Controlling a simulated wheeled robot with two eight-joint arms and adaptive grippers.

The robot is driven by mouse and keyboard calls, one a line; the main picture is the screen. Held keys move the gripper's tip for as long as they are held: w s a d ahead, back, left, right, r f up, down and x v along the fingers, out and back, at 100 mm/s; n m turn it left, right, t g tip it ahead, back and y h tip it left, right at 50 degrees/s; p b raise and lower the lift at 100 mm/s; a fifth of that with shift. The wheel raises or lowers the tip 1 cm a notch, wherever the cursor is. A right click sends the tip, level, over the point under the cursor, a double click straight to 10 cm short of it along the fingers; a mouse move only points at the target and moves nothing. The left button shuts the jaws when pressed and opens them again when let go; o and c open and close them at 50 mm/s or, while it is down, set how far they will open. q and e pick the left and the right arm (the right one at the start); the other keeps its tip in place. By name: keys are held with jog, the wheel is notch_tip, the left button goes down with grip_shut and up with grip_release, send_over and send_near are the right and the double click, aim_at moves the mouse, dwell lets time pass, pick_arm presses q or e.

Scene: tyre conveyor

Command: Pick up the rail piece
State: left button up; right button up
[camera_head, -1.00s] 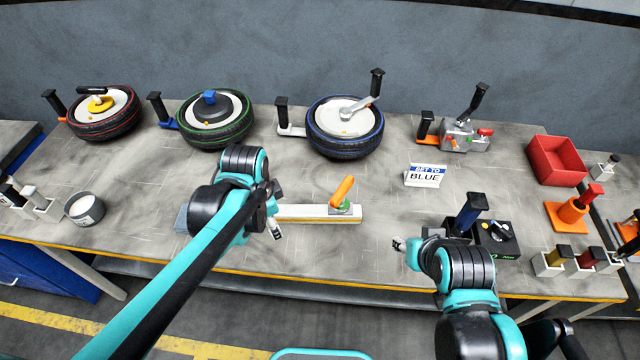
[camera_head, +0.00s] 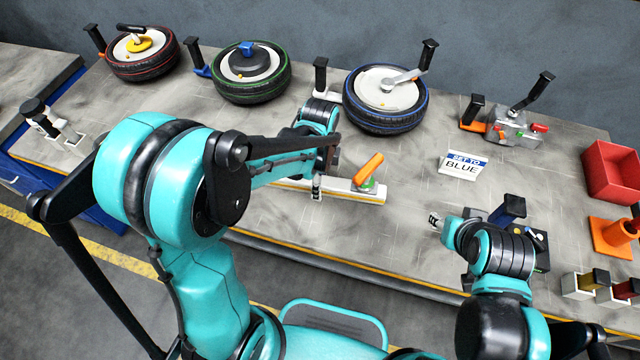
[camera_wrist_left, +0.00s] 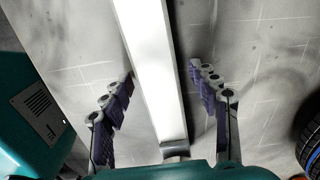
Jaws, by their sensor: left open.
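The rail piece (camera_head: 345,189) is a long pale bar lying on the workbench, with an orange lever (camera_head: 368,167) near its right end. My left arm hides its left part in the head view. My left gripper (camera_head: 317,187) is low over the rail's middle. In the left wrist view, the white rail (camera_wrist_left: 148,60) runs between the two dark purple fingers of my left gripper (camera_wrist_left: 160,88), which are open, with a gap on each side. My right gripper (camera_head: 434,221) is over the table's front part, away from the rail; its jaws are too small to read.
Three tyres stand along the back: red-striped (camera_head: 142,53), green-striped (camera_head: 250,72) and blue-striped (camera_head: 386,98). A "SET TO BLUE" sign (camera_head: 463,164) stands right of the rail. A red bin (camera_head: 611,172) and an orange block (camera_head: 612,238) are at the right. Bare tabletop lies behind the rail.

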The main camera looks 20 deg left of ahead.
pick_arm(q)
jog(key=shift+f, duration=0.1)
grip_shut()
dwell(0.3)
